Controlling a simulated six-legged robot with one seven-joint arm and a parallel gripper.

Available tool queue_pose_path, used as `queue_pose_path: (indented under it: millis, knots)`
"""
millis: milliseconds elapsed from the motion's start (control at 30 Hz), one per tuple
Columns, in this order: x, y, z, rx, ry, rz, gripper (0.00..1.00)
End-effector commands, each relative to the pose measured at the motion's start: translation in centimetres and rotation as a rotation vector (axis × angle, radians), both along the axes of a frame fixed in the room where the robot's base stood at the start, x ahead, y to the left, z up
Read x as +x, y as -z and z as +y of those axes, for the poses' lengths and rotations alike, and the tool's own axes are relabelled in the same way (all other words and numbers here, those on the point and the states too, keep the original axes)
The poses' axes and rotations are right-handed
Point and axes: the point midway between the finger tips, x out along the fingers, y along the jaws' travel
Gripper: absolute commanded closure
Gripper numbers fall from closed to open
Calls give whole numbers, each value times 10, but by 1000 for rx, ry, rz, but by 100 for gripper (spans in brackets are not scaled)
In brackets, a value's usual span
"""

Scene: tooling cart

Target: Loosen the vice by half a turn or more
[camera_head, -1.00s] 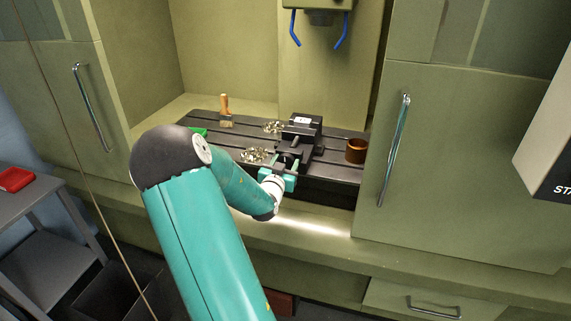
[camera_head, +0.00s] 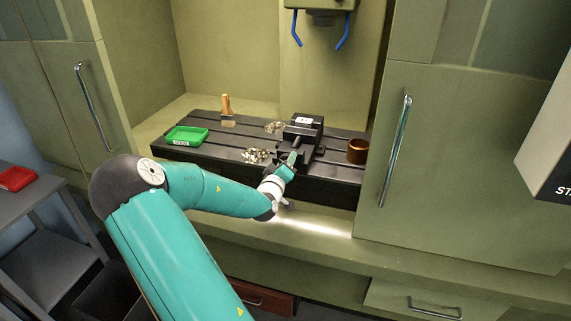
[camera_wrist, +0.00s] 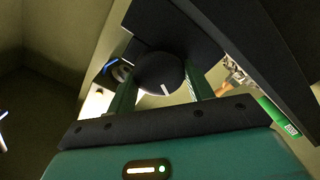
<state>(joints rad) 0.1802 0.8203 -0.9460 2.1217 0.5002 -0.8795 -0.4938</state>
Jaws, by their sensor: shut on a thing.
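The black vice (camera_head: 303,133) stands on the dark slotted table (camera_head: 222,139), with a white label on its top. My gripper (camera_head: 290,160) is at the front of the vice. In the wrist view my gripper's two green fingers (camera_wrist: 160,92) are on either side of a round black knob (camera_wrist: 158,72) with a white mark, and are shut on it. The vice body fills the top of that view. My gripper partly hides the front of the vice in the head view.
A green tray (camera_head: 187,136), a brush (camera_head: 227,111), piles of metal chips (camera_head: 257,156) and a brown cup (camera_head: 357,150) are on the table. Cabinet doors with long handles (camera_head: 396,151) flank the opening. Blue prongs (camera_head: 343,31) hang above.

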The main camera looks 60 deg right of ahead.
Motion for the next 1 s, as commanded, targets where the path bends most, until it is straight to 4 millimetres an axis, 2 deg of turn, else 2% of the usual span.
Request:
queue_pose_path:
  millis: [1000]
  knots:
    - [0,5,1,-150,1,958,71]
